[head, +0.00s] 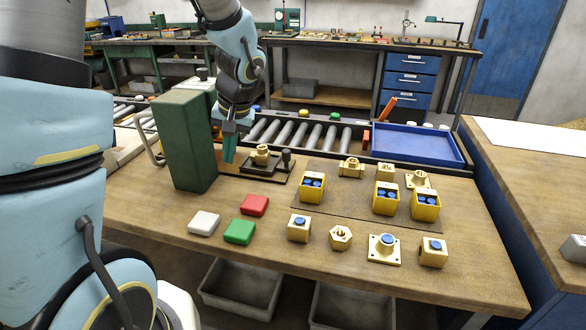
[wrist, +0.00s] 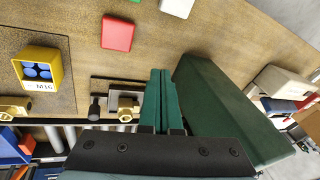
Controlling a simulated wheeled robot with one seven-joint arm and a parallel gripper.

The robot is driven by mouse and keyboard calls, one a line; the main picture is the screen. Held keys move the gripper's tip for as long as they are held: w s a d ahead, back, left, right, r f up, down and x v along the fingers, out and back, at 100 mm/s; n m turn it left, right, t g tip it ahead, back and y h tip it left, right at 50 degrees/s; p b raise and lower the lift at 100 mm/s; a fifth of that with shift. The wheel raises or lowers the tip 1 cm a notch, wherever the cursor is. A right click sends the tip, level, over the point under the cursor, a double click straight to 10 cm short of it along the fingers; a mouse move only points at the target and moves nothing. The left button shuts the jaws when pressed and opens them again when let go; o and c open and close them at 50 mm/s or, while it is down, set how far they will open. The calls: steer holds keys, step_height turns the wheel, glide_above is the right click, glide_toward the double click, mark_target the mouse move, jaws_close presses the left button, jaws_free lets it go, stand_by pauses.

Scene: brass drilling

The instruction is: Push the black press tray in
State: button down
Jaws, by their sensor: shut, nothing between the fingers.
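The black press tray (head: 262,170) sits out to the right of the green press (head: 187,140), on a brown base plate, with a brass fitting (head: 260,154) on it. A black knob (head: 286,156) stands at its right end. In the wrist view the knob (wrist: 95,106) and the brass fitting (wrist: 125,113) show left of my fingers, and the press (wrist: 225,110) shows right of them. My gripper (head: 228,160) is shut and empty, pointing down between the press and the tray; its green fingertips also show in the wrist view (wrist: 160,72). Whether they touch the tray I cannot tell.
White (head: 204,223), green (head: 239,232) and red (head: 254,205) blocks lie in front of the press. Brass parts and yellow bins (head: 386,198) stand to the right. A roller conveyor (head: 310,134) and a blue tray (head: 415,146) lie behind.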

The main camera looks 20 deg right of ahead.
mark_target(247, 159)
steer(key=d+f+m+t, duration=0.1)
steer(key=d, duration=0.6)
steer(key=d+f+m+t+b, duration=0.1)
steer(key=d+t, duration=0.1)
steer(key=d, duration=0.6)
steer(key=s+d+f+m+t+h+b, duration=0.1)
steer(key=d+f, duration=0.1)
steer(key=d, duration=0.5)
steer(key=shift+d+f, duration=0.1)
steer(key=shift+d, duration=0.25)
steer(key=shift+w+d+f, duration=0.1)
steer(key=shift+d, duration=0.05)
steer(key=p+x, duration=0.2)
steer(key=x, duration=0.6)
steer(key=shift+w+f, duration=0.2)
steer(key=shift+w, duration=0.1)
steer(key=shift+w+a+f+p, duration=0.2)
steer(key=shift+w+a+p, duration=0.45)
steer(key=shift+w, duration=0.2)
steer(key=shift+w+a+f+p, duration=0.2)
steer(key=shift+w+a+p, duration=0.35)
steer(key=shift+w+a, duration=0.25)
